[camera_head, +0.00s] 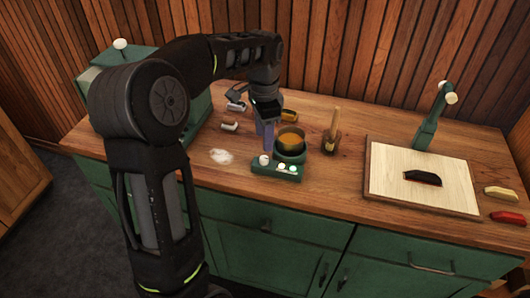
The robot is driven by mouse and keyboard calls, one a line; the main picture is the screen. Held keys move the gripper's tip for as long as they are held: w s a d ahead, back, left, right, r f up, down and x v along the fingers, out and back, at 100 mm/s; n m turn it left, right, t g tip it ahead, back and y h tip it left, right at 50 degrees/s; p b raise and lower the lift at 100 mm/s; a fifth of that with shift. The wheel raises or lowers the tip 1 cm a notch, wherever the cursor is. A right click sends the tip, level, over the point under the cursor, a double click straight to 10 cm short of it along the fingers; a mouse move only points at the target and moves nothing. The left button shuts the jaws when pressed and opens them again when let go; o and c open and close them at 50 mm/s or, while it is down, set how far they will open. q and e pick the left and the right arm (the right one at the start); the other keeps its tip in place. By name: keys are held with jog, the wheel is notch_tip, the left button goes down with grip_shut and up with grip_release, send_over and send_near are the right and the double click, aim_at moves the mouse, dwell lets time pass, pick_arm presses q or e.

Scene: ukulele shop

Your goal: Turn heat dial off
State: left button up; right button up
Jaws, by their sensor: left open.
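A green heater base (263,170) stands near the front of the wooden counter with a pot (290,141) of amber liquid on it. White knobs sit on the front of the base; the left one (264,160) stands out most, and I cannot tell which is the heat dial. My left gripper (268,147) is open and points down just behind and above the left knob, beside the pot. I cannot tell whether it touches the knob. My right gripper is not in view.
A brush (333,130) in a holder stands right of the pot. A pale board (395,190) with a black piece (422,178) lies further right, near a green stand (432,122). Small white items (229,126) and a pale patch (221,156) lie left of the heater.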

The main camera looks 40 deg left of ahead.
aim_at(264, 157)
pick_arm(q)
notch_tip(264, 157, down, 8)
jog(key=shift+r+p, duration=0.2)
jog(key=shift+p, duration=0.5)
jog(key=shift+c, duration=0.3)
grip_shut()
